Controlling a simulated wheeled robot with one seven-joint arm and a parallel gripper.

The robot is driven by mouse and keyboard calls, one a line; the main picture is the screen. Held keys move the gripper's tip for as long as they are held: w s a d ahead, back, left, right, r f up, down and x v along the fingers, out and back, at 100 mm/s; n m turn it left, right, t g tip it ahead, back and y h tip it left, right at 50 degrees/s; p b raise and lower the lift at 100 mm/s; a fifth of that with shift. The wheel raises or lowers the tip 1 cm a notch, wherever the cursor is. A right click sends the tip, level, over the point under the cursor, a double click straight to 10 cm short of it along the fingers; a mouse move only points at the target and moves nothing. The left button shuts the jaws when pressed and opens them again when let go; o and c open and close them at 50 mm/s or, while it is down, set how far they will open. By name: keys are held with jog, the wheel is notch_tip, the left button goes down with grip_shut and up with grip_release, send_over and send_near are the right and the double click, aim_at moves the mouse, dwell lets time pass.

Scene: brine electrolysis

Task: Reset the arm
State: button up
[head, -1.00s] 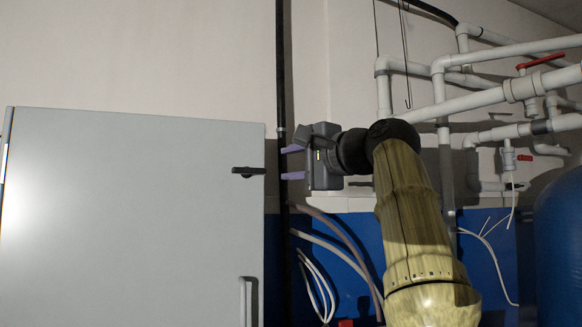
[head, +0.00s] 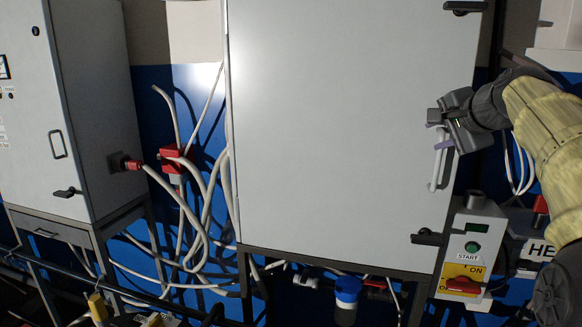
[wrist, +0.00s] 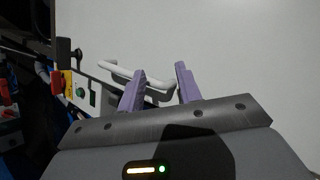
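My gripper (head: 436,134) is beside the white bar handle (head: 438,170) of the large grey cabinet door (head: 340,120), near the handle's upper end in the head view. In the wrist view its two purple fingers (wrist: 160,72) stand apart, pointing toward the door. The white handle (wrist: 120,74) runs close by and partly behind them. I cannot tell whether a finger touches it. Nothing is visibly held.
Black latches (head: 428,238) sit on the door's right edge. A control box with a green START button (head: 472,246) and red switch (head: 463,286) stands below my gripper. Another grey cabinet (head: 85,110) is at left, with loose white cables (head: 205,190) between them.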

jog(key=s+a+f+n+g, duration=0.2)
jog(key=a+f, duration=0.1)
jog(key=f, duration=0.5)
jog(key=s+a+f+n+g, duration=0.1)
jog(key=a+f+n, duration=0.15)
jog(key=f, duration=0.55)
jog(key=s+a+f+n+g, duration=0.1)
jog(key=s+a+f+g, duration=0.15)
jog(key=f, duration=0.55)
jog(key=s+a+f+n+g, duration=0.2)
jog(key=s+a+f+n, duration=0.1)
jog(key=s+f, duration=0.6)
jog(key=s+a+f+n+g+h, duration=0.1)
jog(key=s+a+f+n, duration=0.3)
jog(key=s+f, duration=0.5)
jog(key=shift+s+a+f+n+g, duration=0.15)
jog(key=shift+s+f+n+g, duration=0.1)
jog(key=shift+f+n+g, duration=0.4)
